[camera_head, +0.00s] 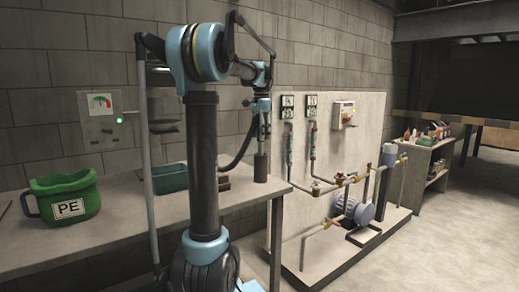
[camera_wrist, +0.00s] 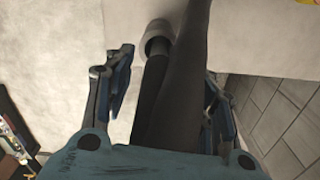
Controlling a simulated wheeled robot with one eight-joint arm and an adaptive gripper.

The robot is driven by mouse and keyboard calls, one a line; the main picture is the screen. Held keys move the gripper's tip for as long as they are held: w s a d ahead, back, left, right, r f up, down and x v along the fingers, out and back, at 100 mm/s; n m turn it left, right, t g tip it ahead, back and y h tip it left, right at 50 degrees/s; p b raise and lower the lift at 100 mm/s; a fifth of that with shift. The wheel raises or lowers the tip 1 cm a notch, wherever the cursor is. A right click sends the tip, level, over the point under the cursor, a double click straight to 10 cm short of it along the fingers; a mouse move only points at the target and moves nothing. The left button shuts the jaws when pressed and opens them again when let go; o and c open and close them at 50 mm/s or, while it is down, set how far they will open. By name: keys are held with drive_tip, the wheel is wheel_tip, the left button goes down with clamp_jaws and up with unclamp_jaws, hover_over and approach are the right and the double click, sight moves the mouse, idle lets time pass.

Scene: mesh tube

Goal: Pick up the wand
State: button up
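The wand (camera_wrist: 152,88) is a dark rod that shows between my gripper's fingers in the wrist view. Its far end meets a grey round collar (camera_wrist: 158,38). A thicker dark hose-like piece (camera_wrist: 185,85) runs beside it. My gripper (camera_wrist: 168,80) has its fingers spread on either side, with a visible gap at the left finger. In the head view my gripper (camera_head: 262,118) points down above a dark upright cylinder (camera_head: 261,166) at the table's right end. The contact there is too small to tell.
The table (camera_head: 120,215) holds a green PE container (camera_head: 64,199), a dark green tray (camera_head: 170,178) and small dark blocks (camera_head: 223,183). A panel (camera_head: 365,115) with pipes, valves and a pump (camera_head: 360,210) stands to the right. Open floor lies at the far right.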

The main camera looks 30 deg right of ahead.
clamp_jaws()
drive_tip(key=shift+r, duration=0.1)
wheel_tip(320, 180, up, 18)
idle(0.6)
